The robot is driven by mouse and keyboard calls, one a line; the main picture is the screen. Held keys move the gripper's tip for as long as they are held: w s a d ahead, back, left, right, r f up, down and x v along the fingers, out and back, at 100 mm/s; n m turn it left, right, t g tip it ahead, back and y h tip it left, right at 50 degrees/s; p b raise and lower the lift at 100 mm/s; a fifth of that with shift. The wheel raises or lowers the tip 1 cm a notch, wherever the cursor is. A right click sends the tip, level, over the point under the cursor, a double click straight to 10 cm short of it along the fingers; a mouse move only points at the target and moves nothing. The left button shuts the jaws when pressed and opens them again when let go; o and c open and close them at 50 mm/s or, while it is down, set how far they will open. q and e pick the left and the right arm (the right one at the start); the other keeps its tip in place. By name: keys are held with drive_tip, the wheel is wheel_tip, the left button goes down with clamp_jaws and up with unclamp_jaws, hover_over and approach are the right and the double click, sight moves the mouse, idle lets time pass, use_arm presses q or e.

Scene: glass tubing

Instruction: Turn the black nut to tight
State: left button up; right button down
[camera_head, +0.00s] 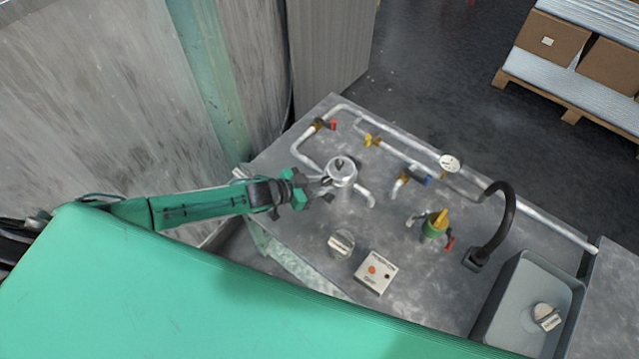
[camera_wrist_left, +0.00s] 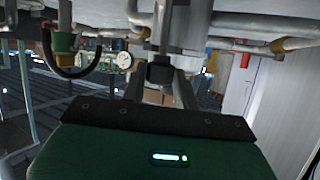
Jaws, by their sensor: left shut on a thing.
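My left gripper (camera_head: 326,188) reaches in from the left and is at the near left side of an upright silver cylinder (camera_head: 343,179) on the metal bench. In the left wrist view a dark nut-like piece (camera_wrist_left: 160,70) sits between my left fingers, which are shut on it. It appears to be the black nut, joined to a grey pipe piece (camera_wrist_left: 180,25). In the head view the nut is hidden by the fingers and cylinder. How tight it is cannot be told. My right gripper is not in view.
A green-and-yellow valve (camera_head: 436,226), black hose (camera_head: 503,220), control box (camera_head: 376,271) and grey tray (camera_head: 503,285) stand to the right.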

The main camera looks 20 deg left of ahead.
use_arm(q)
drive_tip(key=o, duration=1)
drive_tip(key=shift+d+r, duration=0.15)
drive_tip(key=shift+a, duration=0.2)
drive_tip(key=shift+d, duration=0.1)
